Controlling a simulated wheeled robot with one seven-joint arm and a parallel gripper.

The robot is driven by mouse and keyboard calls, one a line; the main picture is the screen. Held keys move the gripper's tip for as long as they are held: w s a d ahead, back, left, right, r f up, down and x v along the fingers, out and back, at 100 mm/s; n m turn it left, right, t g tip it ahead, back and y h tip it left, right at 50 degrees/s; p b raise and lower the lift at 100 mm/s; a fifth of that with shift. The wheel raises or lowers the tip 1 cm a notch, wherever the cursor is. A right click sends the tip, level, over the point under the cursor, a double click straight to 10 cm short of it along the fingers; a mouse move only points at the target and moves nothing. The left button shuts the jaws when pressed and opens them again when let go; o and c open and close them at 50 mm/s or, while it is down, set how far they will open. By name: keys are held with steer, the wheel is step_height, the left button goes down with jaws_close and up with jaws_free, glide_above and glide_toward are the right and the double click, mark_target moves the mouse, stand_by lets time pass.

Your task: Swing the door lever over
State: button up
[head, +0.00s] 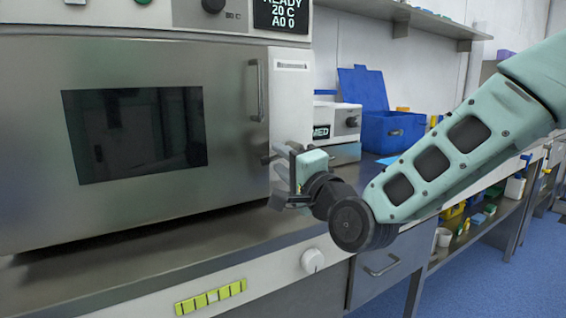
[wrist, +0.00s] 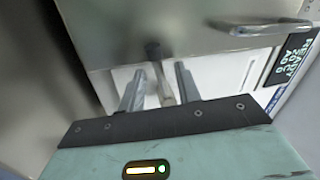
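A lever with a dark round end (wrist: 153,50) and a pale metal shaft shows in the wrist view, at the right side of the steel oven's door (head: 225,160). In the head view, a small dark part of the lever (head: 266,159) shows beside my gripper (head: 284,178). In the wrist view, my gripper (wrist: 160,75) has its two grey fingers apart, one on each side of the lever. Gaps show between the shaft and both fingers. The door is shut. My gripper hides most of the lever in the head view.
A fixed vertical bar handle (head: 257,90) stands on the door above my gripper. The steel counter (head: 170,255) lies below, with a white knob (head: 312,260) on its front. A blue box (head: 392,130) and a white device (head: 340,122) stand behind my gripper.

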steer(key=b+v, duration=1)
steer(key=v, duration=0.7)
steer(key=shift+b, duration=0.3)
steer(key=shift+s+d+f, duration=0.1)
steer(key=shift+s+d, duration=0.05)
steer(key=shift+s, duration=0.05)
